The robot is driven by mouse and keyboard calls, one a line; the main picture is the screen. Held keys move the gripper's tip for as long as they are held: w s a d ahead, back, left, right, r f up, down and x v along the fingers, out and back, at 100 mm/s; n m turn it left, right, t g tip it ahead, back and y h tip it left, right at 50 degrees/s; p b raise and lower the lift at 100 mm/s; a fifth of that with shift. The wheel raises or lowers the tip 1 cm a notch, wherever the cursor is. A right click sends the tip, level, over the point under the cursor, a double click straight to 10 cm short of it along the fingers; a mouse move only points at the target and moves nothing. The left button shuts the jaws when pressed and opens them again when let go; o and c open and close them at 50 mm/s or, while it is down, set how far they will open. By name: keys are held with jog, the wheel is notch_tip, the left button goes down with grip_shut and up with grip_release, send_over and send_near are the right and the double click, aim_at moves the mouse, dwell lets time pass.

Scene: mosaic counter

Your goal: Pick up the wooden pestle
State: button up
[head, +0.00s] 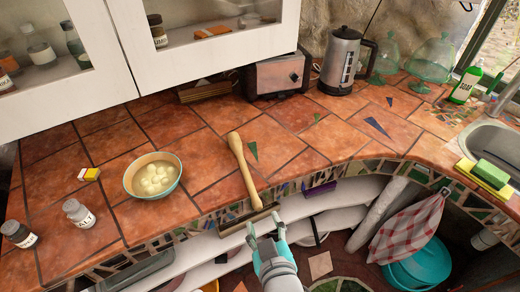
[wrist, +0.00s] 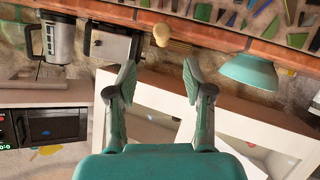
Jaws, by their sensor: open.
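The wooden pestle (head: 243,168) lies on the tiled counter in the head view, its rounded end toward the wall and its handle reaching the front edge. In the wrist view a light wooden knob and short shaft, which look like part of the pestle (wrist: 163,35), show beyond the fingertips. My gripper (head: 265,228) is in front of the counter edge, just beyond the handle's near end and apart from it. In the wrist view the gripper (wrist: 158,75) has its two fingers spread, with nothing between them.
A bowl (head: 136,188) with pale round pieces stands left of the pestle. A toaster (head: 277,76) and a kettle (head: 341,60) stand at the back. The counter's mosaic front edge and the white shelves (head: 345,196) below lie close to my gripper. Tiles around the pestle are mostly clear.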

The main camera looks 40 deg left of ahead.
aim_at(255, 199)
jog(key=x, duration=0.5)
jog(key=shift+w+a+r, duration=0.1)
jog(key=shift+w+a, duration=0.2)
jog(key=shift+s+x, duration=0.2)
jog(key=shift+x, duration=2.45)
jog(key=shift+a, duration=0.15)
grip_shut()
